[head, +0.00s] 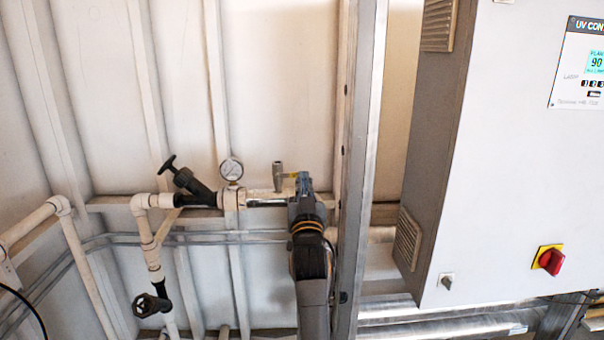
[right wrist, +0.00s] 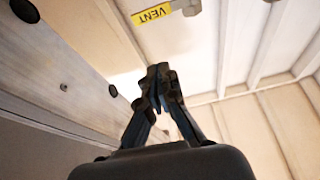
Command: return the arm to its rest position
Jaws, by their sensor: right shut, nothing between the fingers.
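My right gripper (head: 302,184) is raised in front of the pipework, just left of the upright metal post. In the right wrist view the same gripper (right wrist: 157,72) has its fingertips together, with nothing between them. In the head view it covers part of the horizontal pipe behind it, and I cannot tell whether it touches the pipe. My right arm (head: 312,280) comes up from the bottom of the picture. My left gripper is not in view.
The metal post (head: 362,150) stands close right of my arm. Beyond it is the control cabinet (head: 520,170) with a red switch (head: 550,261). A pressure gauge (head: 231,169), a black-handled valve (head: 188,181) and a lower valve (head: 150,304) are left.

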